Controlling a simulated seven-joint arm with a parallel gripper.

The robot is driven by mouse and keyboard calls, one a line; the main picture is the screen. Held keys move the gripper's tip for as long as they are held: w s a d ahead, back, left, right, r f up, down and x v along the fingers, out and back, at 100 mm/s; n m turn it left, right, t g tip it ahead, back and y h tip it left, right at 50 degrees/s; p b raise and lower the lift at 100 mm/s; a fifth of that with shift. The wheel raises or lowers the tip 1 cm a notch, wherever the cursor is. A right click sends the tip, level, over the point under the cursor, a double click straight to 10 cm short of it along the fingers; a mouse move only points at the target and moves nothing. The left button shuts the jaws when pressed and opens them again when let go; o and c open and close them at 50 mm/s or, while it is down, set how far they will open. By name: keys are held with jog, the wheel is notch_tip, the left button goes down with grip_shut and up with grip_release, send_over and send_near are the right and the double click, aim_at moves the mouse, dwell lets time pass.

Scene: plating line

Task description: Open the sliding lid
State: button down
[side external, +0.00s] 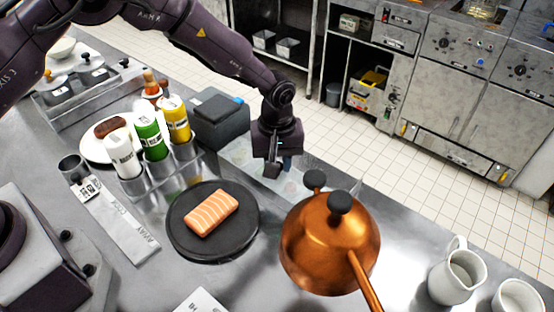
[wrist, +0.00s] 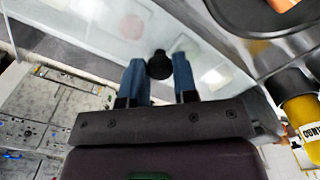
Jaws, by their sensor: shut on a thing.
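The sliding lid (wrist: 112,22) is a clear panel with a black knob (wrist: 160,66), and blurred pale and reddish shapes show through it in the wrist view. In the side view the clear lid (side external: 238,160) lies at the counter's far edge, behind the dark plate and partly behind my gripper. My gripper (side external: 279,168) points down over it. In the wrist view the two blue fingers of my gripper (wrist: 160,78) stand on either side of the knob and are shut on it. The side view hides the knob behind the fingers.
A copper pot (side external: 322,245) with black knobs stands close at the right. A dark round plate (side external: 180,240) with a salmon piece (side external: 212,213) is in front. A bottle rack (side external: 160,178) and a grey box (side external: 220,120) stand at the left. White jugs (side external: 455,275) are far right.

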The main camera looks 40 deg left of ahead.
jog(key=shift+w, duration=3.65)
jog(key=c, duration=0.9)
grip_release()
notch_tip(320, 180, up, 13)
